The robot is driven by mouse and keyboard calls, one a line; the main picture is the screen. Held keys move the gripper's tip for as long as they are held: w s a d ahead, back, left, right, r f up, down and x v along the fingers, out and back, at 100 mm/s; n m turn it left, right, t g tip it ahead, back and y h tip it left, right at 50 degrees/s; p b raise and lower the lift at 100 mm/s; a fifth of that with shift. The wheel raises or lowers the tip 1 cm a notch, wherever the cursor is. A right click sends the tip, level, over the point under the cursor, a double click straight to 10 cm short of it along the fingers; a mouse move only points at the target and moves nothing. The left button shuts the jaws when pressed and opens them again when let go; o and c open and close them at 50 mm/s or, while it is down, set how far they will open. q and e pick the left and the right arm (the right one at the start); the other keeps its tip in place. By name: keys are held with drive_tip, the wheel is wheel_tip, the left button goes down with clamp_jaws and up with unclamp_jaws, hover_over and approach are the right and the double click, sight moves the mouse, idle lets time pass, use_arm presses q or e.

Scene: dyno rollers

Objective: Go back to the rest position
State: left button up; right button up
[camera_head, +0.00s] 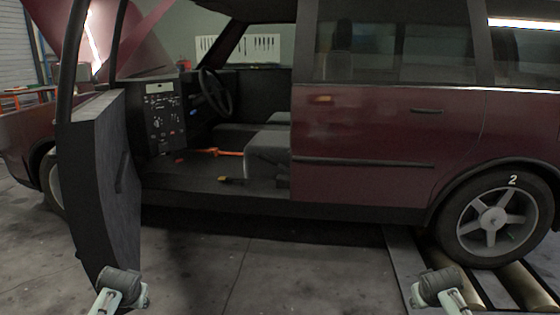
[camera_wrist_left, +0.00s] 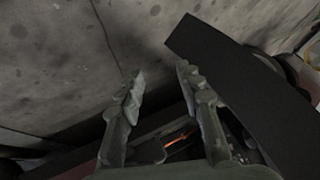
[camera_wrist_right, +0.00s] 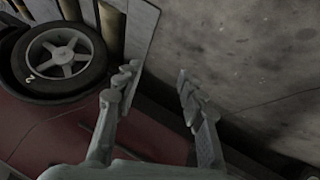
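My left arm (camera_head: 120,290) shows at the bottom left of the head view, below the open car door; its fingers are not visible there. In the left wrist view my left gripper (camera_wrist_left: 158,84) has its two fingers spread apart with nothing between them. My right arm (camera_head: 438,288) shows at the bottom right of the head view, in front of the rear wheel area. In the right wrist view my right gripper (camera_wrist_right: 155,75) has its fingers spread apart and is empty.
A dark red car (camera_head: 385,140) stands ahead, its front door (camera_head: 105,180) open toward me at the left. The rear wheel (camera_head: 495,220), marked 2, rests by metal rollers (camera_head: 525,285). An orange object (camera_head: 215,152) lies inside the car. The concrete floor (camera_head: 270,265) between the arms is clear.

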use_arm(q)
drive_tip(key=s+d+f+g, duration=0.1)
drive_tip(key=s+d+f, duration=0.2)
drive_tip(key=s, duration=0.8)
drive_tip(key=s+d+f+g+h, duration=0.1)
drive_tip(key=s+d+f, duration=0.3)
drive_tip(key=s, duration=0.7)
drive_tip(key=s+d+f+g+h, duration=0.1)
drive_tip(key=s+d+f, duration=0.3)
drive_tip(key=s, duration=0.7)
wheel_tip(320, 180, down, 3)
drive_tip(key=shift+s+r+m, duration=0.1)
drive_tip(key=shift+s+m, duration=0.2)
drive_tip(key=shift+m, duration=0.1)
use_arm(e)
drive_tip(key=s+a+f+g, duration=0.1)
drive_tip(key=s+a+f, duration=0.2)
drive_tip(key=s, duration=0.8)
drive_tip(key=s+a+f+g+y, duration=0.1)
drive_tip(key=s+a+f, duration=0.3)
drive_tip(key=s, duration=0.7)
drive_tip(key=s+a+f+g+y, duration=0.1)
drive_tip(key=s+a+f, duration=0.3)
drive_tip(key=s, duration=0.7)
wheel_tip(320, 180, down, 3)
drive_tip(key=shift+s+r+n, duration=0.1)
drive_tip(key=shift+s+n, duration=0.25)
drive_tip(key=shift+n, duration=0.05)
use_arm(q)
drive_tip(key=shift+d, duration=0.1)
